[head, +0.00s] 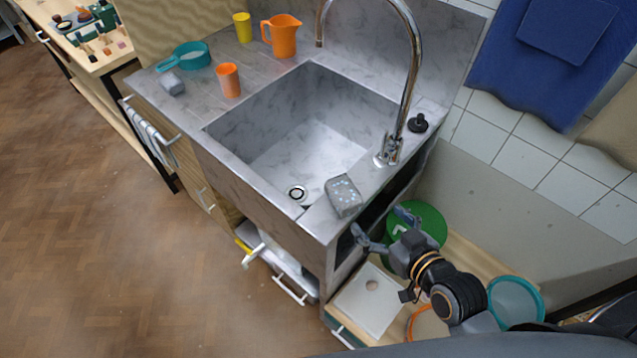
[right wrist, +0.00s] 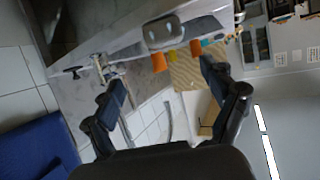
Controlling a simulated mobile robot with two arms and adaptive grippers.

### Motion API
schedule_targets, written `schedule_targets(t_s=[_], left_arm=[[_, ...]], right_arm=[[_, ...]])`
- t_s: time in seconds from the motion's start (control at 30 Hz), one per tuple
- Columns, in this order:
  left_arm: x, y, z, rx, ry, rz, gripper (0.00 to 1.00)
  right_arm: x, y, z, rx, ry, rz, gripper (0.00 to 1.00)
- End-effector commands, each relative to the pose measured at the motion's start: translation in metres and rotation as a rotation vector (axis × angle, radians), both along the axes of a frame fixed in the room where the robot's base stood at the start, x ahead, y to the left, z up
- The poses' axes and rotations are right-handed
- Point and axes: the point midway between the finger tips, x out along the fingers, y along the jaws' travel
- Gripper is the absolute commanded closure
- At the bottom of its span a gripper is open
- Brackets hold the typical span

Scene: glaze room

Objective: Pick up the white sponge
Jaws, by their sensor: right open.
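A pale grey-white block with light speckles, which looks like the sponge (head: 343,195), lies on the front right corner of the sink's rim. A pale rounded block, seemingly the same one, shows in the right wrist view (right wrist: 163,33), beyond my fingertips. My right gripper (head: 381,224) is open and empty, just right of the sponge and apart from it. Its spread fingers also show in the right wrist view (right wrist: 163,78). A second small grey block (head: 172,84) lies on the counter at the far left. My left gripper is not in view.
The sink (head: 320,150) is empty, with a tall curved tap (head: 412,70) and a black stopper (head: 418,123) behind the sponge. Orange cup (head: 229,80), orange jug (head: 282,36), yellow cup (head: 242,27) and teal pan (head: 191,55) stand on the counter. A green round thing (head: 427,220) is behind my right gripper.

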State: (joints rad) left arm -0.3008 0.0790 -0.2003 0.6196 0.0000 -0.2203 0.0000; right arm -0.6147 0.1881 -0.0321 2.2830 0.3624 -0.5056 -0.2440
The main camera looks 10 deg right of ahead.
Motion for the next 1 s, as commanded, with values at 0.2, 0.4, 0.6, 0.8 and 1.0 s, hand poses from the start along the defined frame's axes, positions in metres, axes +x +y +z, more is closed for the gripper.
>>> schedule_targets(t_s=[0.2,0.4,0.6,0.8,1.0], left_arm=[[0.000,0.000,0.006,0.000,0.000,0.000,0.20],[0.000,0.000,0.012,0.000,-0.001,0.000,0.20],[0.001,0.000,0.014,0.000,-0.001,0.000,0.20],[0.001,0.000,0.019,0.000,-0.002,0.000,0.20],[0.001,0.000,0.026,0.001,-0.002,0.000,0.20]], right_arm=[[0.020,0.007,0.003,0.004,-0.018,0.003,0.15],[0.056,0.017,-0.013,0.003,-0.017,0.003,0.15],[0.075,0.022,-0.023,0.001,-0.016,0.003,0.15],[0.085,0.028,-0.033,0.002,-0.014,0.004,0.15],[0.106,0.038,-0.051,0.002,-0.016,0.003,0.15]])
